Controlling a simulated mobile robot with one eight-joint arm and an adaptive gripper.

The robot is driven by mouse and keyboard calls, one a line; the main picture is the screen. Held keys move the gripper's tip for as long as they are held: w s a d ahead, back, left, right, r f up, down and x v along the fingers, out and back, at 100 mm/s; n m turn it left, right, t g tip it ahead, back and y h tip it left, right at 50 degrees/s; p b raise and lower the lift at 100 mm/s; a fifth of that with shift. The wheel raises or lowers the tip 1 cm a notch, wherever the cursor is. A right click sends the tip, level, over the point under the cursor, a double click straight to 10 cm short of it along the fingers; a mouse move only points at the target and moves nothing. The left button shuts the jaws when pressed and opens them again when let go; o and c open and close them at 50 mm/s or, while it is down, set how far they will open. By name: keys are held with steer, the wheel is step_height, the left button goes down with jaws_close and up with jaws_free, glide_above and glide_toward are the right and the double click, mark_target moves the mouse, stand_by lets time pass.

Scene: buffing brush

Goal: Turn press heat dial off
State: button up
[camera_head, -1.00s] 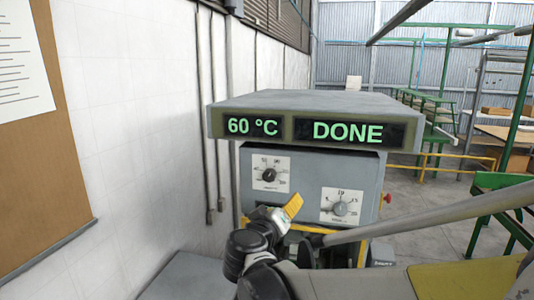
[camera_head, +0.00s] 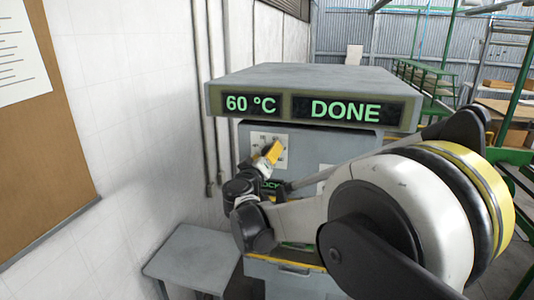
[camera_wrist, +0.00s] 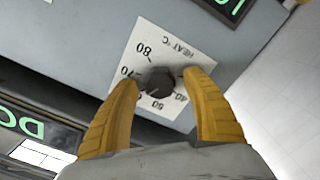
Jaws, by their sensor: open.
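The press heat dial (camera_wrist: 158,81) is a dark knob on a white plate marked "HEAT °C" with numbers around it, on the grey press front. In the wrist view my gripper (camera_wrist: 165,82) is open, with one yellow finger on each side of the knob. I cannot tell whether either finger touches it. In the head view my gripper (camera_head: 273,152) is in front of the heat dial plate (camera_head: 283,153) and hides most of the dial. The press display (camera_head: 251,104) reads "60 °C" and a second display (camera_head: 344,110) reads "DONE".
A second white dial plate (camera_head: 325,178) on the press is mostly hidden behind my arm. A grey side table (camera_head: 192,256) stands at lower left. A white wall and a brown notice board (camera_head: 45,150) are on the left. Green frames stand at right.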

steer(key=shift+w, duration=0.1)
steer(key=c, duration=1.2)
steer(key=shift+n, duration=0.3)
